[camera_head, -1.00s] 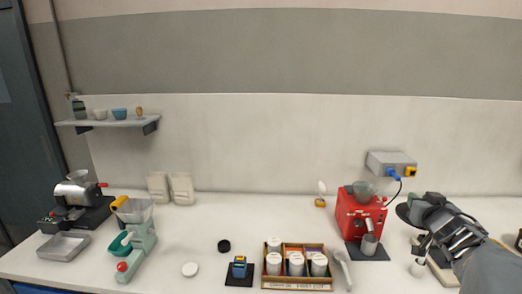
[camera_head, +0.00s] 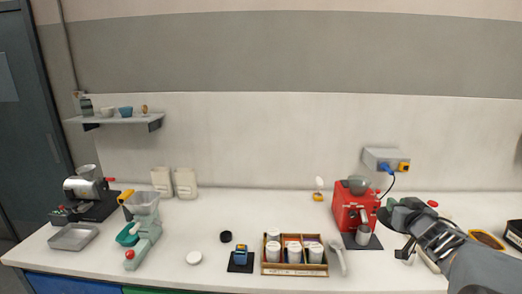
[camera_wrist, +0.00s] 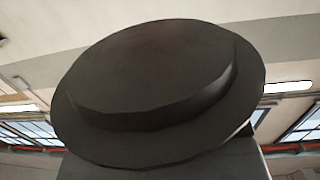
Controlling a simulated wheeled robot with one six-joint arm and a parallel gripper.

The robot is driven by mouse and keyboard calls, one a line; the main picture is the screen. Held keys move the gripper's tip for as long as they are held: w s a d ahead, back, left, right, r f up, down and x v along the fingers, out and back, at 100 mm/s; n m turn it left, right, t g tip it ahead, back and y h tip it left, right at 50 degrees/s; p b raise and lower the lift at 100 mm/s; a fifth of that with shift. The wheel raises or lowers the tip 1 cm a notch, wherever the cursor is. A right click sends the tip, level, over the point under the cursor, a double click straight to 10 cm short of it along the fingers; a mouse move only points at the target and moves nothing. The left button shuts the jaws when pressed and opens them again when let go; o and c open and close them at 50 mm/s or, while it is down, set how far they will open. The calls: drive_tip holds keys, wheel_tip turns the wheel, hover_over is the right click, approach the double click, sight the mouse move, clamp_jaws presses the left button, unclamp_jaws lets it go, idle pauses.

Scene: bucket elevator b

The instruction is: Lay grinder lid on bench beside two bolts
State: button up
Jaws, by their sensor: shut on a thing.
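A dark round lid with a stepped rim (camera_wrist: 160,85) fills much of the wrist view, close in front of the camera. My gripper (camera_head: 400,220) is shut on it. In the head view the lid (camera_head: 383,216) shows as a small dark edge at the gripper's left end, above the bench and to the right of the red machine (camera_head: 352,210). My gripper hides most of it there. The white bench (camera_head: 200,222) runs across the view. I cannot make out two bolts in either view.
A wooden tray (camera_head: 294,270) with several white-lidded jars stands at the bench front, with a metal scoop (camera_head: 338,258) beside it. Bare bench lies behind the tray.

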drive_tip(key=w+a+f, duration=0.1)
drive_tip(key=a+f, duration=0.3)
drive_tip(key=f, duration=0.4)
drive_tip(key=a+f, duration=0.4)
drive_tip(key=f, duration=0.5)
drive_tip(key=s+a+f, duration=0.4)
drive_tip(key=a+f, duration=0.3)
drive_tip(key=f, duration=0.4)
drive_tip(key=s+a+f+n+y, duration=0.1)
drive_tip(key=s+a+f, duration=0.3)
drive_tip(key=f, duration=0.7)
drive_tip(key=a, duration=0.2)
drive_tip(key=shift+s+a+b, duration=0.15)
drive_tip(key=shift+a+b, duration=0.15)
drive_tip(key=shift+a, duration=0.05)
drive_tip(key=shift+d, duration=0.15)
